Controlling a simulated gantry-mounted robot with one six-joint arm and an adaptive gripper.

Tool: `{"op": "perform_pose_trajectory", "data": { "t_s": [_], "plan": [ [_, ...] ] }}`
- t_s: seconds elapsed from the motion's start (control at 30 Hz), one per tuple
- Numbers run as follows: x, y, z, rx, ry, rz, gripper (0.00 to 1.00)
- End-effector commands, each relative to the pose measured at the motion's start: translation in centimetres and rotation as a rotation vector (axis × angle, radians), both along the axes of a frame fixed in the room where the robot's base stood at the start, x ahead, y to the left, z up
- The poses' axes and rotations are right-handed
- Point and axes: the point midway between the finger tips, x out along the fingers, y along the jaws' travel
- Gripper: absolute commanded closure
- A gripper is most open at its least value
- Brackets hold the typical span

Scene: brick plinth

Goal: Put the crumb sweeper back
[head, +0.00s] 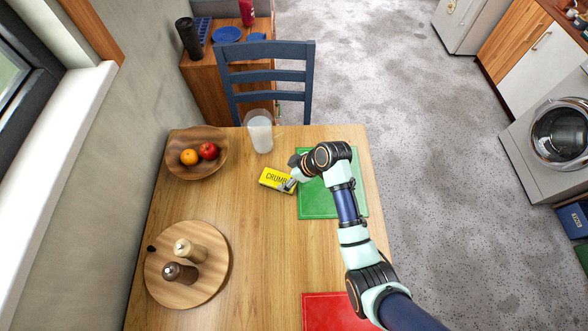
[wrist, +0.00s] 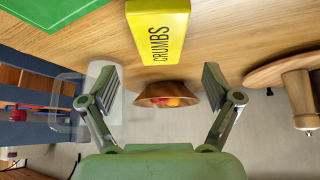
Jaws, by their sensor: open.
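The crumb sweeper is a yellow block lettered "CRUMBS" (head: 272,178). It lies on the wooden table just left of the green placemat. In the wrist view the yellow block (wrist: 158,28) is at the top centre, and its near end sits ahead of and between my fingers. My gripper (head: 289,185) is open and empty, close to the block's right end in the head view. In the wrist view both fingers of my gripper (wrist: 160,82) are spread wide and hold nothing. My gripper hides a little of the block's right end in the head view.
A wooden bowl (head: 176,147) with fruit and a clear pitcher (head: 261,137) stand behind the block. A round board (head: 214,272) with two mills is at front left. The green placemat (head: 325,207) and red placemat (head: 330,312) line the right side. A blue chair (head: 266,72) stands behind.

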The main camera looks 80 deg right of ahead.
Motion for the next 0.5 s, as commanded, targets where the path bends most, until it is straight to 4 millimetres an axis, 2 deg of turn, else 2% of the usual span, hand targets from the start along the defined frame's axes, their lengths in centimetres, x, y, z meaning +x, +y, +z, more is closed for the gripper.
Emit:
{"op": "perform_pose_trajectory", "data": {
  "t_s": [0.03, 0.2, 0.33, 0.5],
  "plan": [
    [-0.7, -0.1, 1.2, -0.003, -0.002, -0.003, 0.11],
    [-2.4, 0.2, 3.8, -0.001, -0.001, -0.001, 0.11],
    [-2.9, 0.4, 4.6, -0.001, -0.001, 0.001, 0.11],
    [-3.0, 0.4, 4.7, 0.001, 0.000, 0.001, 0.11]
  ]
}}
